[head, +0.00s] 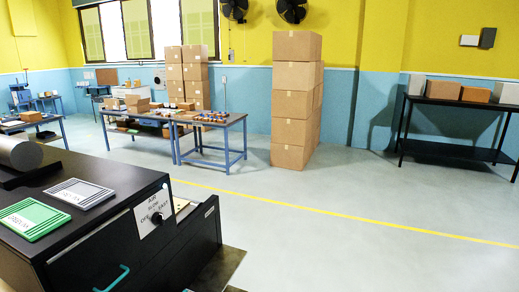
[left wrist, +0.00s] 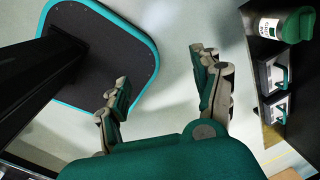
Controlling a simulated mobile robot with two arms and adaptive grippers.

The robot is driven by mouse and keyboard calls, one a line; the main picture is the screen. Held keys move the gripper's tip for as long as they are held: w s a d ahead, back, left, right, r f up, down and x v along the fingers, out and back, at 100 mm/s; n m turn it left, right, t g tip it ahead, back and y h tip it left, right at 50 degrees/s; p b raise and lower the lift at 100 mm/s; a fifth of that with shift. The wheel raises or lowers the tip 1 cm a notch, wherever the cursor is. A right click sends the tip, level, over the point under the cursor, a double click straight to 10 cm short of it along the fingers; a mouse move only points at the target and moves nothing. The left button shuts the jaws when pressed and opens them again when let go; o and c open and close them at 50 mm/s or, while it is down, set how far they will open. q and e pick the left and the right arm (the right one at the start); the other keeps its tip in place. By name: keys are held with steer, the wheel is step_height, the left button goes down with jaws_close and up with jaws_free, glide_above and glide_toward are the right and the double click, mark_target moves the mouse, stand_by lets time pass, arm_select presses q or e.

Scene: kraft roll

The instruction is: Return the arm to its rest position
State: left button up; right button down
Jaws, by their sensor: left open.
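My left gripper (left wrist: 160,75) shows in the left wrist view with its two fingers spread apart and nothing between them. Bare pale floor and part of my own base lie beyond it. Neither of my grippers shows in the head view, and my right gripper is in no frame.
A black cabinet (head: 95,225) stands close at left in the head view. On it are a grey cylinder (head: 20,152), a green labelled pad (head: 33,217) and a grey pad (head: 79,193). Stacked cartons (head: 292,105) stand farther back.

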arm_select(q)
step_height(320, 180, down, 15)
steer(key=s+a+n+h+b, duration=0.1)
steer(key=n+b, duration=0.4)
steer(key=b, duration=0.9)
steer(key=shift+a+f, duration=0.2)
steer(key=shift+a, duration=0.1)
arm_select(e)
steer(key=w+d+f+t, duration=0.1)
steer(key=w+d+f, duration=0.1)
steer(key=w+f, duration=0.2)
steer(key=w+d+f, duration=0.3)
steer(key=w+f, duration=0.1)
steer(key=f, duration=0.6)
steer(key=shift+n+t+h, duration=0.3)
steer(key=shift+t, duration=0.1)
